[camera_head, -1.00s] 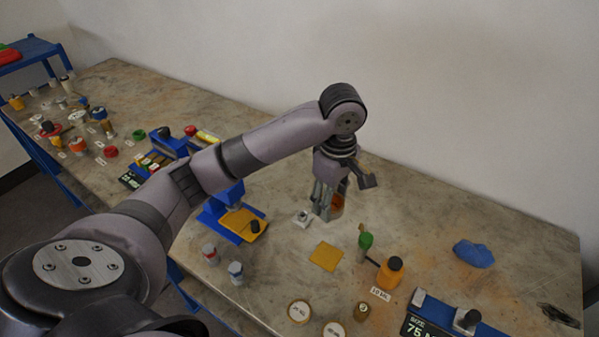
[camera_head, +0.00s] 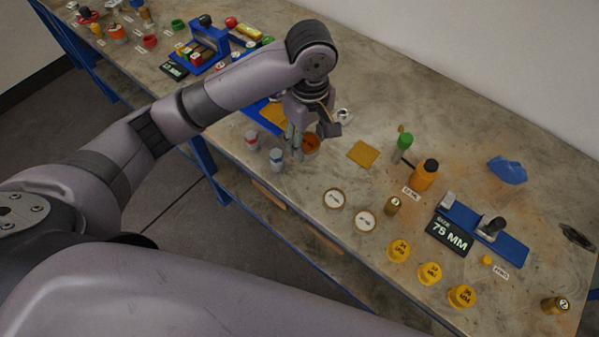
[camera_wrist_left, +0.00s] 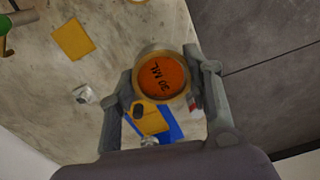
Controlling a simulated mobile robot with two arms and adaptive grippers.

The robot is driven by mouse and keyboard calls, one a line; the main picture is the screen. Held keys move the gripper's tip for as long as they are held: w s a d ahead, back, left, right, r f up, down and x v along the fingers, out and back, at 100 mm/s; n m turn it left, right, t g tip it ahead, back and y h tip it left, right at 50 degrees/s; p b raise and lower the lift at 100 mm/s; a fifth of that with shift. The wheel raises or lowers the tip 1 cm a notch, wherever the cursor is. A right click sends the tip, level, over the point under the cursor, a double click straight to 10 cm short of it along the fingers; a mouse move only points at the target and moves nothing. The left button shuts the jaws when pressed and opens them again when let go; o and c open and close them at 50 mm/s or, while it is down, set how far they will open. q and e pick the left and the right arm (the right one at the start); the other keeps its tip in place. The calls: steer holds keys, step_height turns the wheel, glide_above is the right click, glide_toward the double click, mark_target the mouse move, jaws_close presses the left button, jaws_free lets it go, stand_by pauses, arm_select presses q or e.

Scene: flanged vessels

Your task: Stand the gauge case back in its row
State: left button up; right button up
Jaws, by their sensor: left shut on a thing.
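My left gripper (camera_head: 302,150) is shut on a round gauge case (camera_head: 311,144) with an orange face and a brass-coloured rim. In the left wrist view the case (camera_wrist_left: 162,75) sits between the two fingers (camera_wrist_left: 162,88), its face marked 30 and turned toward the camera. Its height above the bench cannot be told. Yellow-faced round cases stand in a slanting row at the front edge: one (camera_head: 398,250), a second (camera_head: 430,273) and a third (camera_head: 461,296). Two pale-faced round cases (camera_head: 334,198) (camera_head: 364,220) stand nearer the gripper. My right gripper is out of view.
A blue crumpled cloth (camera_head: 507,170) lies behind.

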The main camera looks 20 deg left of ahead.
mark_target(306, 182)
arm_select(q)
step_height(306, 182, down, 15)
steer(key=shift+r+p, duration=0.15)
steer(key=shift+p, duration=0.15)
steer(key=o, duration=1.3)
step_height(306, 182, up, 12)
steer(key=shift+b, duration=0.35)
